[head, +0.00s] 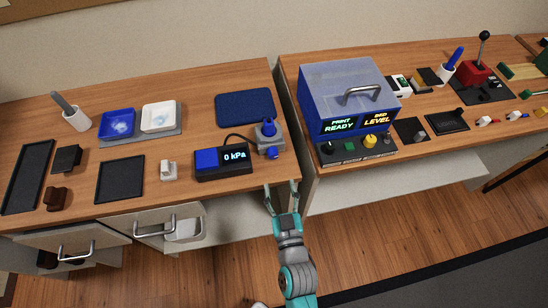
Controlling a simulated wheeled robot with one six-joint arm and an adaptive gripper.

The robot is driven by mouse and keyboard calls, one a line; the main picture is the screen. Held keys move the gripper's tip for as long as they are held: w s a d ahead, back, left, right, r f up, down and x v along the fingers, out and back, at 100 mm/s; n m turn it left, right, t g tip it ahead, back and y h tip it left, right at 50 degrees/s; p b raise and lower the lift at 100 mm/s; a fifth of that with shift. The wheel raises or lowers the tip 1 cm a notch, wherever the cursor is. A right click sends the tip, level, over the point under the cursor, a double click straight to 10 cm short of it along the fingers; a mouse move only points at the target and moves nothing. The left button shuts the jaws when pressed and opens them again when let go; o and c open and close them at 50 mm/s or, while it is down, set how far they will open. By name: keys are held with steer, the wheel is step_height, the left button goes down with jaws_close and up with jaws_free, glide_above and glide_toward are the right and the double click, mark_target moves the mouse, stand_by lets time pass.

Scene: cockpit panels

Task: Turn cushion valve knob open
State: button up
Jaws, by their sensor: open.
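The cushion valve is likely the small grey block with blue knobs (268,130) near the right end of the left table. One blue knob stands on its top and another blue part (272,152) sits low at its front. A cable runs from it to a black box with a blue top (222,160), whose display reads "0 kPa". A dark blue cushion (245,108) lies behind. My gripper (282,192) is open and empty, in front of the table edge, below the valve in the picture and apart from it. The knob's exact turn position is too small to tell.
A gap separates the two tables. On the right table stands a blue machine (348,88) with a handle and lit displays. A white switch-like part (169,170) and a black tray (120,179) lie left of the display box. An open drawer (168,228) juts out below.

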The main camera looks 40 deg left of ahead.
mark_target(274, 158)
steer(key=x, duration=1)
jaws_close()
